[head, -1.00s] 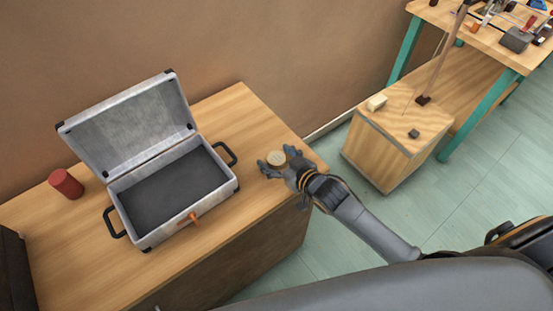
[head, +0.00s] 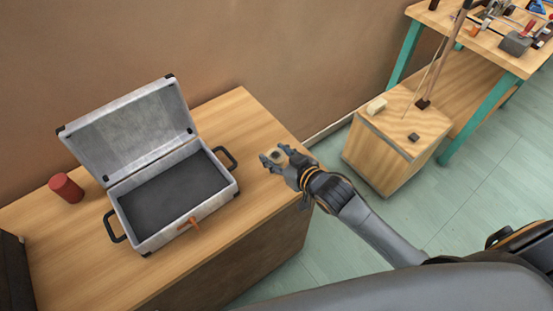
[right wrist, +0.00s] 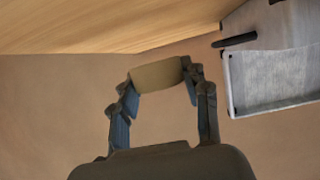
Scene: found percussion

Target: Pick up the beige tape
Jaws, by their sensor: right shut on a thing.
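The beige tape (head: 277,156) is a small round roll between the fingers of my right gripper (head: 275,160), over the right end of the wooden cabinet top. In the right wrist view the tape (right wrist: 157,75) shows as a tan band with a finger at each end. The right gripper (right wrist: 158,80) is shut on it. The fingers partly cover the tape in the head view. I cannot tell for sure how far it is above the wood. My left gripper is not in view.
An open silver case (head: 231,190) with a dark lining stands left of the gripper on the wooden cabinet (head: 240,108). A red cylinder (head: 66,188) is at far left. A low wooden box (head: 390,150) and a workbench (head: 440,12) with tools stand to the right.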

